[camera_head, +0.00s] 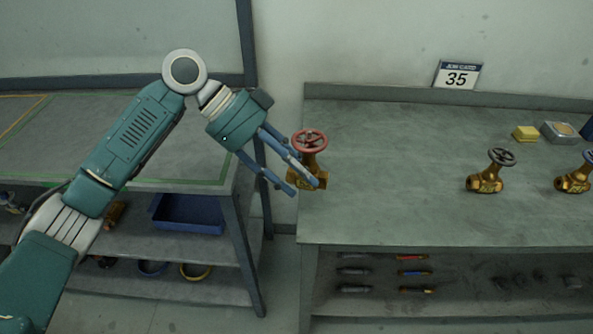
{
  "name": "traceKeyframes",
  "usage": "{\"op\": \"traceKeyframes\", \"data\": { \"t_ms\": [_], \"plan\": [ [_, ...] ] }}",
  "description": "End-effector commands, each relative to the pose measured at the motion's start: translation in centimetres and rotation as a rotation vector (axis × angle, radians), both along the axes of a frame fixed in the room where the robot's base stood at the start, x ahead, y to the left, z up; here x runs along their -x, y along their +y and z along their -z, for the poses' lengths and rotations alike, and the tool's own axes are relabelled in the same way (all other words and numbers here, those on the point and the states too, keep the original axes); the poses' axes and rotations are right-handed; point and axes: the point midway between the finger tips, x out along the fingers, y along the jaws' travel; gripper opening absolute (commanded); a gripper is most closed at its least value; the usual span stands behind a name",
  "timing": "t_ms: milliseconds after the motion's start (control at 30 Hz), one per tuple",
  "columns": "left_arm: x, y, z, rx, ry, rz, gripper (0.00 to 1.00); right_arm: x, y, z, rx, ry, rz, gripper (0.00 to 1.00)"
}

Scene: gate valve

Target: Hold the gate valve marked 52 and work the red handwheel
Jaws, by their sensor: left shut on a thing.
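A brass gate valve with a red handwheel (310,141) is at the left end of the right-hand bench, upright with the wheel on top. My left gripper (306,186) reaches it from the left and is shut on the brass body (321,161), below the wheel. The fingers hide part of the body, and I cannot read a number on it. I cannot tell whether its base touches the bench top. My right gripper is out of view.
The grey right-hand bench (400,190) has clear room in its middle. A black-wheeled brass valve (486,183) and another valve (573,182) stand to the right. A yellow block (525,133) lies behind them. A sign reading 35 (457,76) stands at the wall.

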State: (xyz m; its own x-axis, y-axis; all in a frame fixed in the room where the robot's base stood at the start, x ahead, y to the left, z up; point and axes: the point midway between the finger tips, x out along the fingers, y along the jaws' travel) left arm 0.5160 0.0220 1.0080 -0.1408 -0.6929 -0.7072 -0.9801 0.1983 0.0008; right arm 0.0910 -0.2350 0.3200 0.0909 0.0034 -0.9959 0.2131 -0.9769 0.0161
Motion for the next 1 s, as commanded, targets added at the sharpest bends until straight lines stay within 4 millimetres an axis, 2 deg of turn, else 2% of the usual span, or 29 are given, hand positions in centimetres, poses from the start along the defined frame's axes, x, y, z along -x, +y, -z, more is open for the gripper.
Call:
{"op": "traceKeyframes", "data": {
  "t_ms": [1000],
  "plan": [
    [0.0,-0.1,1.8,0.004,-0.002,0.000,0.11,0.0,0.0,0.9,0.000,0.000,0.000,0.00]
  ]
}}
